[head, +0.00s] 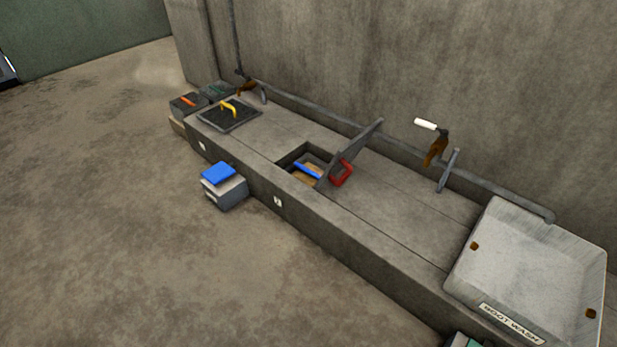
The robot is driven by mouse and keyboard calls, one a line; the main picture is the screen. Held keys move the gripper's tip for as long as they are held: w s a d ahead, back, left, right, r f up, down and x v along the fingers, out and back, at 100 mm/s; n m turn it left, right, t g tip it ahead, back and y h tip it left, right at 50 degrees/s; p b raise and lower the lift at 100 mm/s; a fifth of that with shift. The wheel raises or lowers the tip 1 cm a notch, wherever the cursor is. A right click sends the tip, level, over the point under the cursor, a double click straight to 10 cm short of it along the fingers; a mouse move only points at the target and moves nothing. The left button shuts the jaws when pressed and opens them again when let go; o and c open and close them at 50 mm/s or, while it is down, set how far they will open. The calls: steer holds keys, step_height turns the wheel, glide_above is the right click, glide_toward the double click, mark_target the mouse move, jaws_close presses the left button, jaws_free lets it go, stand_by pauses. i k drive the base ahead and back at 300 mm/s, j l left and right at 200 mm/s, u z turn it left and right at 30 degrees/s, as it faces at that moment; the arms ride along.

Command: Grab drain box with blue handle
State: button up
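In the head view, a blue bar-shaped handle (307,171) shows inside a square opening in the long concrete bench. Under it lies a brownish surface, partly hidden by the opening's walls; I cannot make out the whole drain box. A dark lid with a red handle (341,173) stands tilted up at the right edge of the opening. My gripper is not in this view.
A grey box with a blue top (218,174) stands on the floor against the bench front. A dark cover with a yellow handle (229,110) lies farther left on the bench. A boot wash basin (535,262) is at right. Pipes and taps line the wall. The floor at left is clear.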

mark_target(309, 178)
steer(key=i+j+z, duration=0.2)
steer(key=i+j, duration=1.35)
steer(key=i, duration=0.2)
steer(key=i+j+z, duration=0.1)
steer(key=i+j, duration=0.15)
steer(key=i, duration=0.2)
steer(key=i+l, duration=0.15)
